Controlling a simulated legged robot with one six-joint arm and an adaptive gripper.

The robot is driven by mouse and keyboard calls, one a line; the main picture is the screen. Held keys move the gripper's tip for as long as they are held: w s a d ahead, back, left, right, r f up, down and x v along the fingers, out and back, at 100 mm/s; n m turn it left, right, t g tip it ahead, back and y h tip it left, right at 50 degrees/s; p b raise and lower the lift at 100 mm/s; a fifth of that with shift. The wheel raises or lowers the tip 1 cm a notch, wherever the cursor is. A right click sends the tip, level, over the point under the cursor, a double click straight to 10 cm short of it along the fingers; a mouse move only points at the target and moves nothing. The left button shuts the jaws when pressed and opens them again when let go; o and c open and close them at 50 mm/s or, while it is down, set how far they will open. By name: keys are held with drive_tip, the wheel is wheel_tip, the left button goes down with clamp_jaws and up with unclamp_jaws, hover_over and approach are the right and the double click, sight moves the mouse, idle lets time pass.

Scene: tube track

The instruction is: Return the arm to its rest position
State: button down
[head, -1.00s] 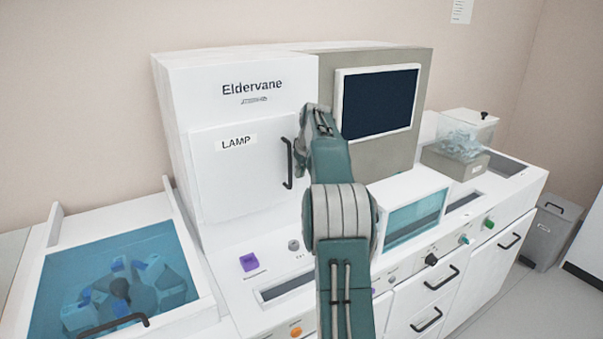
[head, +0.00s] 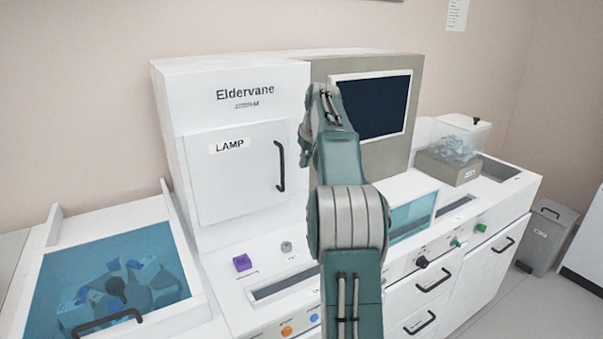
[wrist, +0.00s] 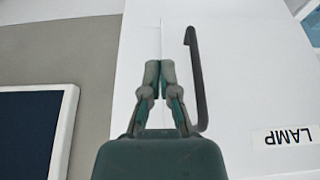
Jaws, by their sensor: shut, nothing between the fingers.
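My gripper (wrist: 160,76) is shut and empty in the wrist view, its two fingertips together. It is in front of the white instrument's face, beside the dark handle (wrist: 196,80) of the lamp door; I cannot tell if they touch. In the head view my arm (head: 348,215) reaches up and forward in front of the instrument (head: 330,62). The fingers are hard to make out there. The lamp door (head: 235,180) appears shut, with its handle (head: 281,166) just left of my arm's end.
A dark screen (head: 375,105) is behind and right of my arm. A blue-lidded bay (head: 115,245) with a rotor is at left. A clear box of bluish items (head: 458,147) is at right. A grey bin (head: 546,237) stands on the floor at far right.

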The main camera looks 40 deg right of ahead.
drive_tip(key=s+a+r, duration=0.2)
drive_tip(key=s+a, duration=0.1)
drive_tip(key=a, duration=0.6)
drive_tip(key=s+a+r, duration=0.2)
drive_tip(key=s+a, duration=0.2)
drive_tip(key=a, duration=0.4)
drive_tip(key=s+a+r, duration=0.1)
drive_tip(key=s+a, duration=0.2)
drive_tip(key=a, duration=0.6)
drive_tip(key=s+a+f+n, duration=0.1)
drive_tip(key=s+a+f, duration=0.5)
drive_tip(key=s, duration=0.3)
drive_tip(key=s+a+f+t, duration=0.1)
drive_tip(key=s+a+f, duration=0.5)
drive_tip(key=s, duration=0.4)
drive_tip(key=shift+s+a+f+n+y, duration=0.3)
drive_tip(key=shift+a+f+n, duration=0.1)
drive_tip(key=shift+a, duration=0.25)
drive_tip(key=shift+d+r, duration=0.1)
drive_tip(key=shift+d, duration=0.05)
